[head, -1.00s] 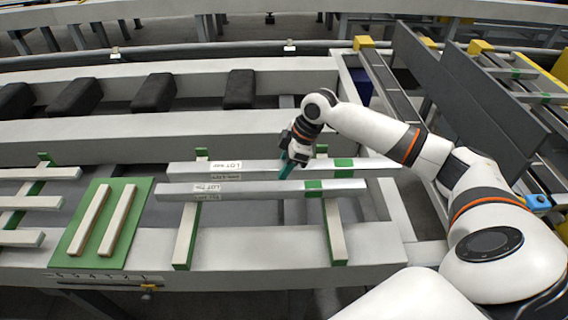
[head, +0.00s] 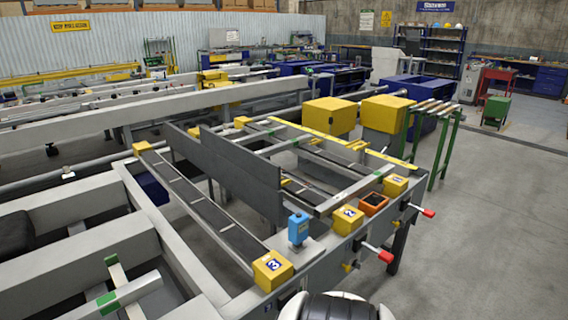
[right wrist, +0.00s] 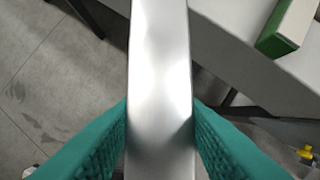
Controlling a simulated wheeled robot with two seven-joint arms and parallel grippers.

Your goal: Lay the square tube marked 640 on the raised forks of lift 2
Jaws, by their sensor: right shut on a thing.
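A bright metal square tube (right wrist: 160,55) runs up the middle of the right wrist view. The teal fingers of my right gripper (right wrist: 160,118) press on both its sides. No marking shows on the part in sight. In the head view, yellow blocks marked 3 (head: 272,270) and 2 (head: 347,218) stand along the near edge of the lift frame. Beyond the block marked 2, light bars with green bands (head: 352,190) lie across; I cannot tell if they are lift 2's forks, nor their height. My grippers are outside the head view.
Tall dark grey panels (head: 240,175) stand beside the bars. A blue box (head: 298,228) and an orange box (head: 373,203) sit near the front edge, where red-tipped handles (head: 385,256) stick out. Another tube end (head: 110,298) shows at lower left.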

